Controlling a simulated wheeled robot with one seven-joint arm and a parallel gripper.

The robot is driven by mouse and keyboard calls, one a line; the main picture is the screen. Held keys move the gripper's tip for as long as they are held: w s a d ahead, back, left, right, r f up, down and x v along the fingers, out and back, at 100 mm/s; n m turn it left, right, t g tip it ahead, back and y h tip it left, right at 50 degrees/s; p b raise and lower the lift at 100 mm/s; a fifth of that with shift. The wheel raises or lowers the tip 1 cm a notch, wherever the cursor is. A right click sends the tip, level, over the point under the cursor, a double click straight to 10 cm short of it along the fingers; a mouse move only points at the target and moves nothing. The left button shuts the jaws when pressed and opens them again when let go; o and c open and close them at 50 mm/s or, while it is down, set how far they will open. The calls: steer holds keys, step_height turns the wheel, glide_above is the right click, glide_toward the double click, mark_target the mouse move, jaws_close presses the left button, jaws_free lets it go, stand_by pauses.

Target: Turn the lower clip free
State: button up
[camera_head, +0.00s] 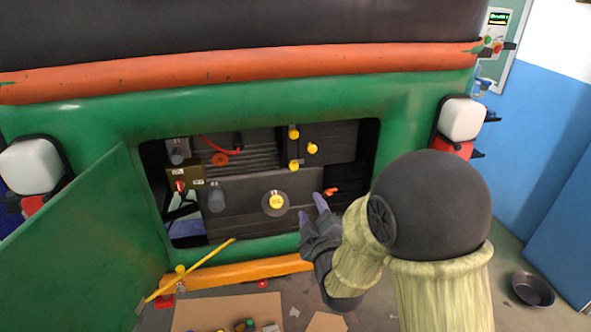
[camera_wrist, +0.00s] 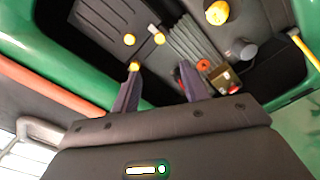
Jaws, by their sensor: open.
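The lower clip (camera_head: 294,165) is a small yellow piece at the lower left corner of the dark box (camera_head: 335,140) in the open bay. An upper yellow clip (camera_head: 294,132) sits above it, and a round yellow knob (camera_head: 312,148) is to its right. In the wrist view the lower clip (camera_wrist: 159,38) lies beyond my fingertips, apart from them. My gripper (camera_head: 312,211) is at the bay's lower right, below and right of the clip. It also shows in the wrist view (camera_wrist: 160,78), its two fingers spread with nothing between them.
A yellow oil cap (camera_head: 276,201) sits on the dark lower housing. The bay's green frame surrounds the opening.

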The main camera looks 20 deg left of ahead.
mark_target(295, 168)
steer(key=shift+w, duration=0.1)
steer(key=p+x, duration=0.6)
steer(key=x, duration=1.1)
steer(key=shift+w, duration=0.15)
